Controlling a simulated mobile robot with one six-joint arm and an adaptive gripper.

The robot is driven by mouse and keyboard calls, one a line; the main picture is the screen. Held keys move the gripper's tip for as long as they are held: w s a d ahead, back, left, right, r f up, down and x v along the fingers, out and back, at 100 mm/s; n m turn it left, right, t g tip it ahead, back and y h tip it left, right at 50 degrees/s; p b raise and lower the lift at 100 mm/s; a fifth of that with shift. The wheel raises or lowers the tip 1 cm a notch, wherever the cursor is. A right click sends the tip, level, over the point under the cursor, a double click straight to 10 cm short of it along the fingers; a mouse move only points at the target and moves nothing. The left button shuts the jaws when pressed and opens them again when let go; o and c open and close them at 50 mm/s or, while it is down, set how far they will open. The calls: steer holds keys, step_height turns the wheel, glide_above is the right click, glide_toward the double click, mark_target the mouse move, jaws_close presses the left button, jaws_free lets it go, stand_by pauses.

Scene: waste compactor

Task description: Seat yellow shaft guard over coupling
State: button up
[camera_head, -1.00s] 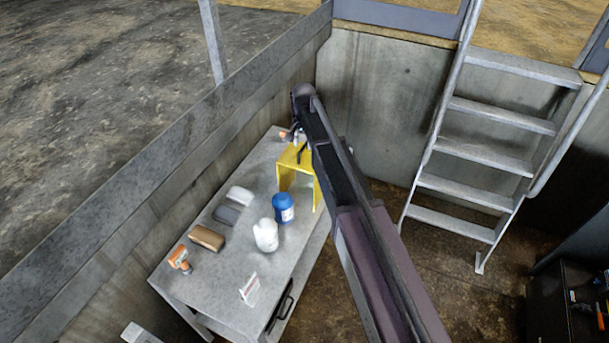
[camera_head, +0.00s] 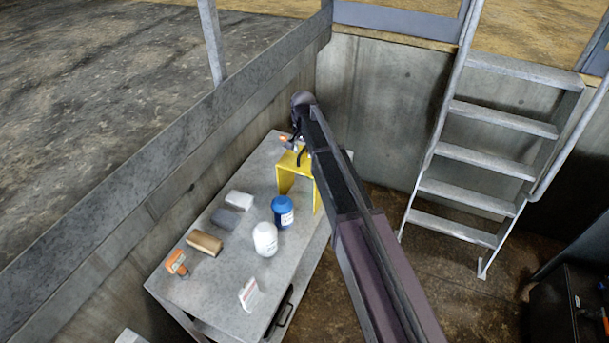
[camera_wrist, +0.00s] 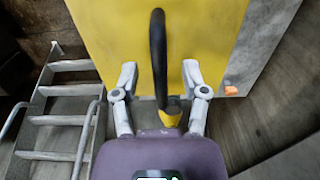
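The yellow shaft guard (camera_head: 284,178) stands on the far end of the grey workbench, open side facing down, like an upside-down U. In the wrist view its flat yellow top (camera_wrist: 205,35) fills the middle, with a black bar handle (camera_wrist: 158,55) running along it. My gripper (camera_wrist: 159,75) is open, one finger on each side of the handle, with gaps to both. In the head view my arm hides part of the guard and most of the gripper. I cannot make out the coupling in either view.
The workbench (camera_head: 205,285) also holds a blue container (camera_head: 283,212), a white bottle (camera_head: 265,240), several blocks, an orange-handled item (camera_head: 177,262) and a small white sign (camera_head: 249,294). A concrete wall (camera_head: 375,110) is behind. Metal steps (camera_head: 485,150) stand to the right.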

jaws_close()
steer(key=shift+r, duration=0.15)
step_height(320, 180, up, 10)
steer(key=p, duration=1)
steer(key=shift+f, duration=0.2)
stand_by(0.8)
